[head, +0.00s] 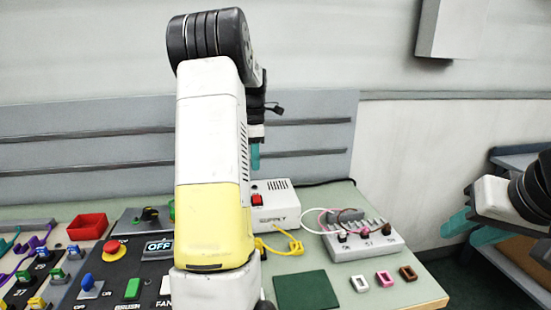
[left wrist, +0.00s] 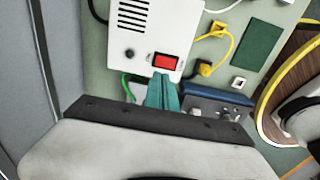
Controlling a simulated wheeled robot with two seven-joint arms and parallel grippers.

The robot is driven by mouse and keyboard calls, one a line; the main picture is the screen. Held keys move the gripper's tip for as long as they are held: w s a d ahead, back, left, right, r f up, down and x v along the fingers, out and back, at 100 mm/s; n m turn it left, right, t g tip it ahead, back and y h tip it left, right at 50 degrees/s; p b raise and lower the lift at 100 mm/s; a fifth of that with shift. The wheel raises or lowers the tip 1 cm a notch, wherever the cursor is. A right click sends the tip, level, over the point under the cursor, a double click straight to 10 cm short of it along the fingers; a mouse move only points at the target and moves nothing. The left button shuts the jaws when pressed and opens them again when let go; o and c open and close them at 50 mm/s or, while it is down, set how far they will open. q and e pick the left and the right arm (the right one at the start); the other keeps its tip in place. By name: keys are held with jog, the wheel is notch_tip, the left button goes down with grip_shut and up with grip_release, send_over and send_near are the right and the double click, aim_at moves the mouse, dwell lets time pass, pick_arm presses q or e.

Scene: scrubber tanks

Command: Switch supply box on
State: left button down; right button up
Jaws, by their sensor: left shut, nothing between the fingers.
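The supply box (head: 276,204) is a white box with partly hidden lettering on its front, a red rocker switch (head: 257,199) and a vent on top. In the left wrist view the box (left wrist: 138,38) fills the top, with the red switch (left wrist: 166,62) near its edge. My left gripper (head: 255,158) is shut and empty, above the box in the head view. In the left wrist view its teal fingertips (left wrist: 163,76) lie just below the switch; I cannot tell if they touch it. The switch position is unclear. My right gripper (head: 474,230) is open and empty, off the table's right side.
A yellow cable (head: 291,246) runs beside the box. A grey terminal block (head: 362,238), a dark green pad (head: 306,291) and several small coloured frames lie to the right. A black panel with an OFF display (head: 159,246) and a red bin (head: 87,226) are on the left.

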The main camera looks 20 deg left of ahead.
aim_at(257, 196)
pick_arm(q)
notch_tip(257, 196, down, 10)
jog(key=shift+r, duration=0.1)
dwell(0.4)
jog(key=shift+f, duration=0.25)
jog(key=shift+s+d+r, duration=0.25)
jog(key=shift+s+d, duration=0.1)
jog(key=shift+s, duration=0.3)
